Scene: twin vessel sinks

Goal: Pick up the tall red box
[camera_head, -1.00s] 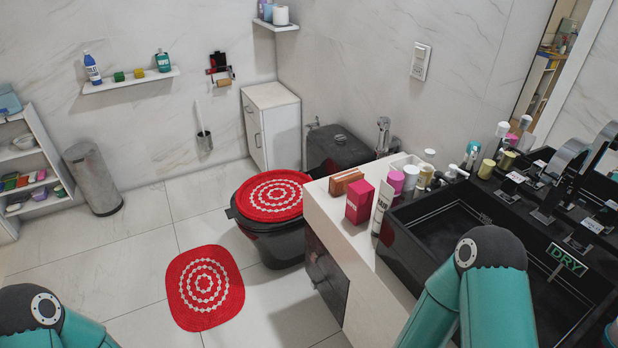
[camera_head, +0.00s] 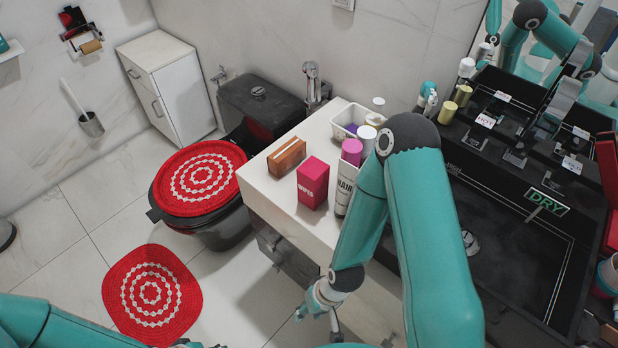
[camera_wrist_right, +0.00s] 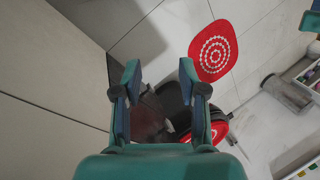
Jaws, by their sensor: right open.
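An upright crimson-red box (camera_head: 313,183) labelled WIPES stands on the pale counter (camera_head: 268,203) in the head view, left of a white HAIR tube (camera_head: 346,192). Another tall red object (camera_head: 607,190) is cut off at the right edge, so I cannot tell what it is. My right gripper (camera_wrist_right: 160,80) is open and empty in the wrist view, fingers apart above the floor.
A black sink (camera_head: 510,250) lies right of my right arm. The toilet (camera_head: 225,226) stands left of the counter. A red mat (camera_head: 152,293) lies on the floor.

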